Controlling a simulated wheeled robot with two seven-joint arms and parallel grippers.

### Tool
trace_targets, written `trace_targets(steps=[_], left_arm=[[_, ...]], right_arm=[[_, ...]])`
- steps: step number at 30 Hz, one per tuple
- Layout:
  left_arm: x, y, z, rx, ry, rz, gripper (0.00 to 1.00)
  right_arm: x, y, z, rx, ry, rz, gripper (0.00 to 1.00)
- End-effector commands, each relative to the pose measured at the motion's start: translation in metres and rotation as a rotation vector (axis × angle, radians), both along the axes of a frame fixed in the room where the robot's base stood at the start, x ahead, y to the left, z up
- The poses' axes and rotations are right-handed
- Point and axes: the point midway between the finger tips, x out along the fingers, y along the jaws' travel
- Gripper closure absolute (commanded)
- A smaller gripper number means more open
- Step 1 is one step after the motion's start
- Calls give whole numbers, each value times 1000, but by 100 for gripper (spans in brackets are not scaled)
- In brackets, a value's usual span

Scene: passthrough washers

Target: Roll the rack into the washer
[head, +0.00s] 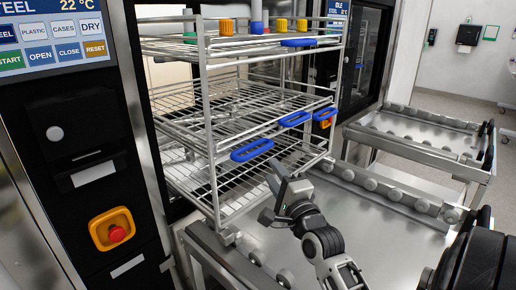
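The rack (210,130) is a tall steel wire frame with several shelves and blue handles (252,150) along its near edges. It stands upright, its far left part within the washer (140,110) opening and its near part over a steel roller table (330,235). My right gripper (272,197) is beside the rack's lower near side, above the table. Its fingertips look close to the lower shelf; I cannot tell whether they touch it, or whether they are open or shut. My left gripper is out of view.
The washer's control panel (55,40) and a red emergency button (117,233) are at the left. Rollers (370,184) line the table's edge. A second roller table (415,140) stands at the right. Yellow and blue fittings (281,25) sit on the rack's top shelf.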

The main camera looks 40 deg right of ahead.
Motion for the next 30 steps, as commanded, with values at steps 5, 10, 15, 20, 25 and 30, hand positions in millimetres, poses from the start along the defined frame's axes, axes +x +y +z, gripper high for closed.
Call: trace_targets(steps=[5, 10, 15, 20, 25, 30], left_arm=[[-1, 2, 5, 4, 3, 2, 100], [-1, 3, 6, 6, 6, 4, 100], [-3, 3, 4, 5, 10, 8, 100], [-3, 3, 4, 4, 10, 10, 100], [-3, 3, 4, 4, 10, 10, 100], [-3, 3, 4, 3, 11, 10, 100]], right_arm=[[39, -13, 10, -2, 0, 1, 64], [68, -22, 15, -3, 1, -1, 64], [86, -27, 17, -1, 2, 1, 64], [91, -29, 17, -2, 4, 0, 64], [92, -29, 17, -2, 4, 0, 64], [91, -29, 17, -2, 3, 0, 92]])
